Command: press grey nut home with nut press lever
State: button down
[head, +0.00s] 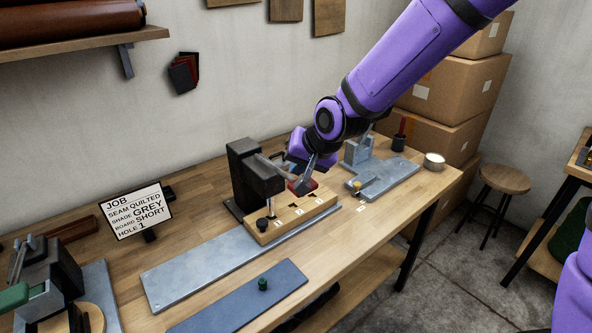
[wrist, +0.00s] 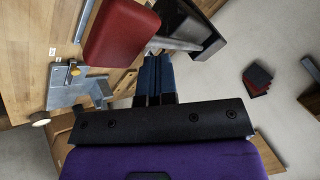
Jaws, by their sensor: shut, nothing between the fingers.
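The black nut press (head: 250,170) stands on the bench, with its lever (head: 276,164) reaching right toward a red grip (head: 301,187). In the wrist view the red grip (wrist: 122,32) is large and close, and the grey lever rod (wrist: 176,45) runs from it to the press (wrist: 205,35). My gripper (head: 305,188) is shut and empty, close beside the red grip; contact cannot be told. Its fingers (wrist: 154,65) show just below the grip in the wrist view. A wooden board (head: 290,217) with numbered holes lies under the press head. I cannot make out the grey nut.
A job card (head: 136,211) reads quilted, grey, short, hole 1. A grey fixture (head: 385,175) with a yellow knob stands right of the press. A dark plate (head: 230,300) with a green knob (head: 263,284) lies in front. A green-handled device (head: 35,290) stands at left.

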jog(key=shift+s+f, duration=0.1)
jog(key=shift+f, duration=0.5)
dwell(0.7)
jog(key=shift+r, duration=0.1)
jog(key=shift+w+a+r, duration=0.1)
jog(key=shift+w+r, duration=0.05)
jog(key=shift+r, duration=0.85)
jog(key=shift+w+a+r, duration=0.1)
jog(key=shift+w+r, duration=0.05)
jog(key=shift+r, duration=0.95)
jog(key=shift+w+a+r, duration=0.1)
jog(key=shift+w+r, duration=0.1)
jog(key=shift+r, duration=1)
jog(key=shift+w+a+r, duration=0.1)
jog(key=shift+w+r, duration=0.1)
jog(key=shift+r, duration=1)
